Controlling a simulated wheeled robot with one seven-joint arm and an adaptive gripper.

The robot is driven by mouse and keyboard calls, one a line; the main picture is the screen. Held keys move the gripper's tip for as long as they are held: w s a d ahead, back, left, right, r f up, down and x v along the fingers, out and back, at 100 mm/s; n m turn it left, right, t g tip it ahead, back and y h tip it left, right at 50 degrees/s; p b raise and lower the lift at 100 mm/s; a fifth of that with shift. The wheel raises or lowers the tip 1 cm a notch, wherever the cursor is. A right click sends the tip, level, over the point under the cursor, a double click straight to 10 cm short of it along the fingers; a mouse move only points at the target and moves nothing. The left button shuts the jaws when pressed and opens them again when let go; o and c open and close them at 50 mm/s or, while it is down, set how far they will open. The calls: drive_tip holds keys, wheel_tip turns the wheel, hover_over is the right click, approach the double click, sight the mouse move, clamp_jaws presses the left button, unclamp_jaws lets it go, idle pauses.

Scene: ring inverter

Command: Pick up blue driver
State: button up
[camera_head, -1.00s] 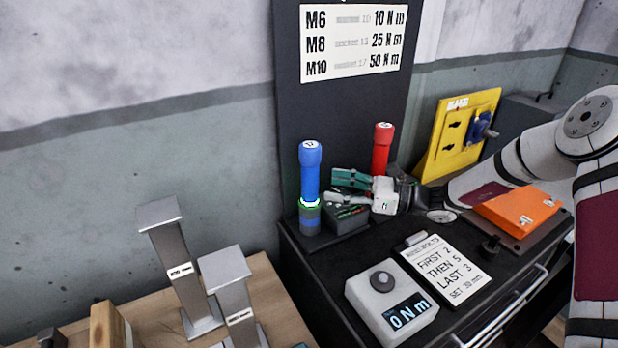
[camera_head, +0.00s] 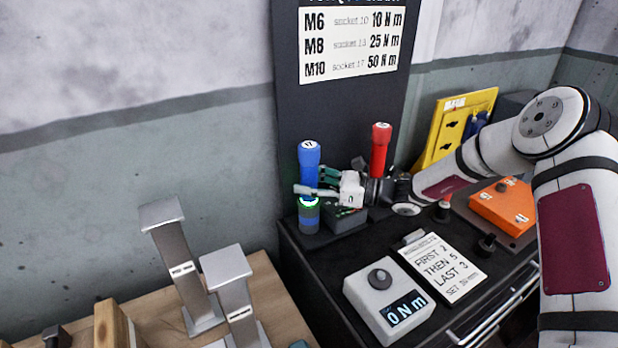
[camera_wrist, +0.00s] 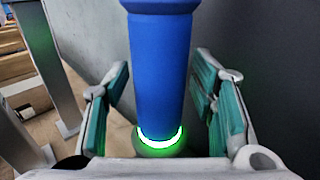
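The blue driver (camera_head: 309,166) stands upright at the back left of the black cabinet, with a cap marked 17 and a glowing green ring near its foot. My gripper (camera_head: 316,186) has its fingers around the driver's lower body. In the wrist view the blue driver (camera_wrist: 161,75) rises between the two teal-padded fingers, and my gripper (camera_wrist: 163,112) is open. A gap shows between each pad and the driver, so neither pad seems to touch it.
A red driver (camera_head: 380,150) stands to the right, behind my gripper. A dark block (camera_head: 346,222) sits under my gripper. A grey display box (camera_head: 388,305), a note card (camera_head: 444,268) and an orange block (camera_head: 503,207) lie in front and right. Grey metal stands (camera_head: 186,275) are at left.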

drive_tip(key=c, duration=0.9)
drive_tip(key=shift+r, duration=0.1)
clamp_jaws()
drive_tip(key=shift+r, duration=0.1)
